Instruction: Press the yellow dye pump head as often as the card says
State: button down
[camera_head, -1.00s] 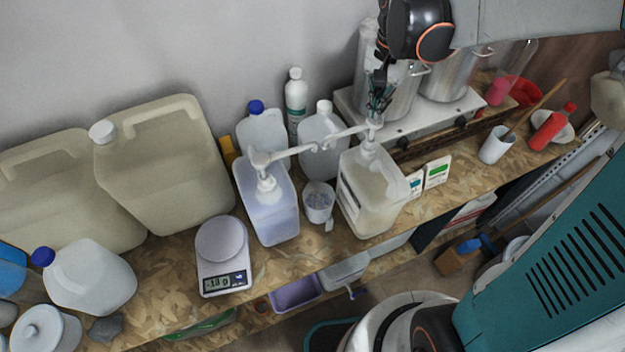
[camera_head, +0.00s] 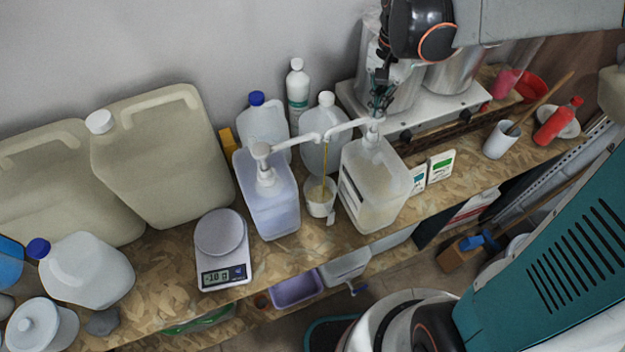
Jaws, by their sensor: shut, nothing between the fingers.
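A jug of cloudy pale liquid (camera_head: 372,190) stands on the bench with a white pump head (camera_head: 371,130) on top. My gripper (camera_head: 378,106) is shut and points down onto this pump head, seemingly touching it. A thin yellow stream (camera_head: 325,160) runs from the spout into a small cup (camera_head: 320,198) between two pump jugs. The left jug (camera_head: 273,205) holds bluish liquid and has its own white pump (camera_head: 264,165). Small cards with a green mark (camera_head: 440,166) and a teal mark (camera_head: 418,180) stand right of the jugs; their writing is too small to read.
A scale (camera_head: 222,250) with a lit display stands left of the jugs. Large beige canisters (camera_head: 165,160) fill the left back. Steel pots (camera_head: 455,75) on a white-topped stand are close behind my gripper. A white cup (camera_head: 501,140) and red bottle (camera_head: 558,122) stand at right.

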jog(key=shift+f+b, duration=1.3)
jog(key=shift+f, duration=0.45)
jog(key=shift+r, duration=0.2)
jog(key=shift+r+p, duration=2.05)
jog(key=shift+r, duration=0.8)
notch_tip(320, 180, up, 6)
jog(key=p, duration=0.3)
jog(key=shift+p, duration=0.3)
